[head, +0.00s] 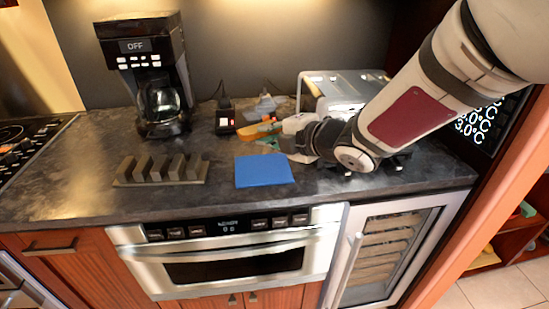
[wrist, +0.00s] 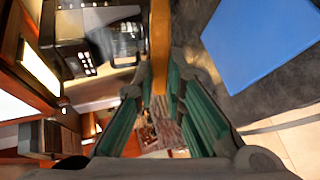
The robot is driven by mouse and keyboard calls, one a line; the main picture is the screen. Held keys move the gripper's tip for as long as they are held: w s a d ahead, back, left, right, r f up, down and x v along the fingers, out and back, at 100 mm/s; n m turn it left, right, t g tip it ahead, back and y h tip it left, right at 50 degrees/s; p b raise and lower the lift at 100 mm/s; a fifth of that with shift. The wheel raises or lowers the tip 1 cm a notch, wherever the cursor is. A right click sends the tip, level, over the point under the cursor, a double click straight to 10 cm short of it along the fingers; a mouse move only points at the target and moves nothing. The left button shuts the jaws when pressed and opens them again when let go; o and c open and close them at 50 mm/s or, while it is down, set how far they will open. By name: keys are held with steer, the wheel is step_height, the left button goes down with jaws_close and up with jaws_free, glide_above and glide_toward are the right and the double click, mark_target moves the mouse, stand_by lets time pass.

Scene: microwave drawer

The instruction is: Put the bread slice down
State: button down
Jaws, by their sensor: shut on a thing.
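The bread slice (head: 252,132) is a brown-orange slab, held on edge above the counter towards the back. My gripper (head: 272,137) reaches in from the right and is shut on it. In the wrist view the slice (wrist: 160,45) shows edge-on between the green-sided fingers of my gripper (wrist: 159,85). A flat blue board (head: 264,171) lies bare on the counter, in front of my gripper in the head view. It also shows at the upper right of the wrist view (wrist: 262,42). I cannot tell the exact height of the slice above the counter.
A slotted rack (head: 160,170) stands left of the board. A black coffee maker (head: 150,75) is at the back left, and a silver toaster (head: 340,88) is behind my arm. The microwave drawer (head: 230,262) below is shut. Clear dark counter (head: 60,185) lies at the left.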

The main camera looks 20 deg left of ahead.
step_height(320, 180, down, 6)
steer(key=b, duration=0.3)
steer(key=shift+f, duration=0.1)
steer(key=shift+f+b, duration=1.2)
steer(key=shift+b, duration=0.25)
steer(key=c, duration=1.8)
jaws_free()
steer(key=p+v, duration=0.1)
steer(key=v, duration=0.7)
